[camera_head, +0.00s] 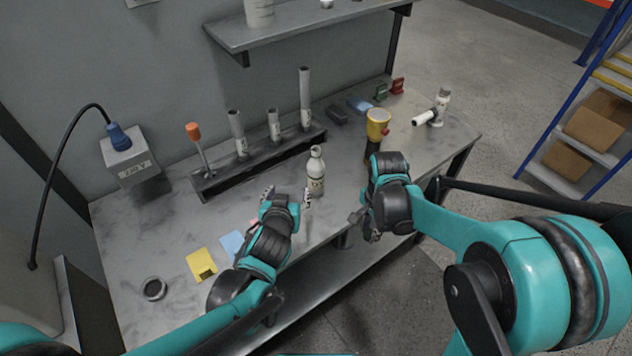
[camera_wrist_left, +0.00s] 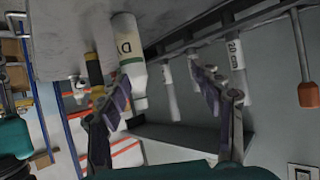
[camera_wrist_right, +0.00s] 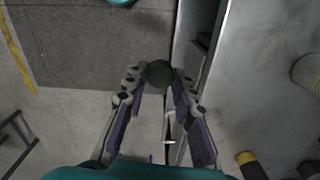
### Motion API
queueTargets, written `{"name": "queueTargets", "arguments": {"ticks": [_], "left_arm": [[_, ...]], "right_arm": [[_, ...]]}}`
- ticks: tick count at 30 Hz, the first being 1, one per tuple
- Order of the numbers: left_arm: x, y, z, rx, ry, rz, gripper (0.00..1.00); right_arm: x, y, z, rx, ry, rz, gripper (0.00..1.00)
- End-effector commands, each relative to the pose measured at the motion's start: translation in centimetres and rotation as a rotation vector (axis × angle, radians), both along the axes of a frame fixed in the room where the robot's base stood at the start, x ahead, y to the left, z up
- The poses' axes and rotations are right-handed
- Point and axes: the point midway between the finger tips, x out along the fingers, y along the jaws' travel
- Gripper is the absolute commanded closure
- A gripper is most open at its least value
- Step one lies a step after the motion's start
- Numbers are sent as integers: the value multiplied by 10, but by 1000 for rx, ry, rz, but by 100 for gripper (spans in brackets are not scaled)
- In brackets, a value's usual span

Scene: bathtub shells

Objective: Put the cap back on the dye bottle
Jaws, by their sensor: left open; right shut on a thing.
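The dye bottle (camera_head: 316,176) stands upright on the workbench, white with a pale narrow top and no dark cap on it. My right gripper (camera_wrist_right: 158,88) is shut on a round dark green cap (camera_wrist_right: 159,75), held beyond the bench's front edge, right of the bottle. The cap cannot be made out in the head view.
A rack (camera_head: 262,160) with several grey tubes stands behind the bottle. Yellow (camera_head: 201,264) and blue (camera_head: 232,243) cards and a dark ring (camera_head: 154,289) lie at the left. A shelf (camera_head: 305,27) hangs above.

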Motion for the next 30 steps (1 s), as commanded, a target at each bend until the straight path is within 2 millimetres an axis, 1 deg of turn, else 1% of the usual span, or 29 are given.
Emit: {"name": "queueTargets", "arguments": {"ticks": [1, 3, 6, 9, 19, 21, 23, 30], "left_arm": [[5, -15, -6, -6, -28, -22, 34], [9, -29, -10, -19, -62, -45, 34], [11, -43, -13, -31, -94, -68, 34], [12, -50, -15, -38, -109, -79, 34], [13, -51, -15, -40, -113, -82, 34], [15, -52, -17, -40, -113, -81, 34], [21, -52, -20, -40, -113, -81, 34], [59, -58, -38, -40, -112, -79, 34]], "right_arm": [[-1, 2, 0, 0, 0, -64, 84], [-2, 5, 2, 0, 0, -151, 84], [-3, 7, 3, 0, 0, -237, 84], [-3, 9, 4, 0, 0, -283, 84], [-3, 9, 5, 0, 0, -297, 84], [-3, 9, 3, 0, 0, -296, 84], [-3, 9, 0, 0, 0, -296, 84], [-3, 9, -14, 0, 0, -295, 84]]}}
